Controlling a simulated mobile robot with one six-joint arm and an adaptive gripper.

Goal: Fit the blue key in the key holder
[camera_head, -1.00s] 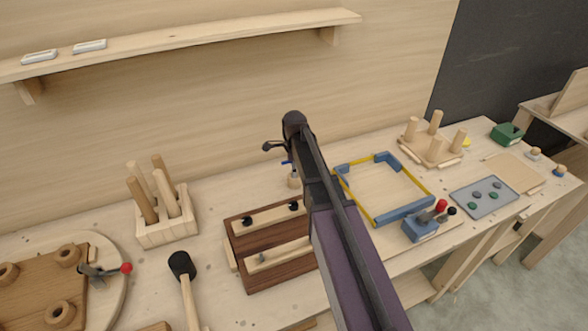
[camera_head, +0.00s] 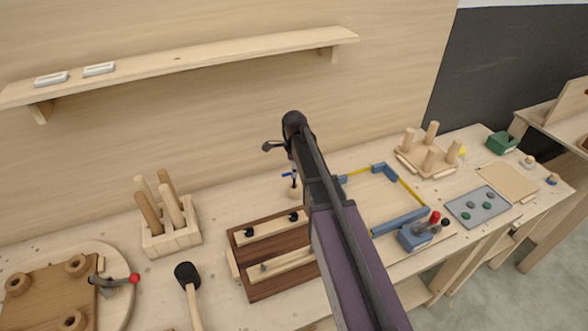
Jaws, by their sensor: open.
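A small blue part (camera_head: 288,174), which looks like the blue key, shows upright just below my gripper. It stands at a small pale wooden piece (camera_head: 293,192) on the bench, and I cannot tell whether that piece is the key holder or how the two are joined. My gripper (camera_head: 268,147) is open and appears empty, its fingers pointing left. It appears above and slightly left of the blue part, and the gap in depth is unclear. My arm hides the bench just right of it.
A dark wooden block with pale bars (camera_head: 272,257) lies in front. A peg block (camera_head: 172,239) and a mallet (camera_head: 188,274) are at left. A yellow and blue frame (camera_head: 411,192) and a peg board (camera_head: 428,168) are at right. A wall shelf (camera_head: 200,62) hangs behind.

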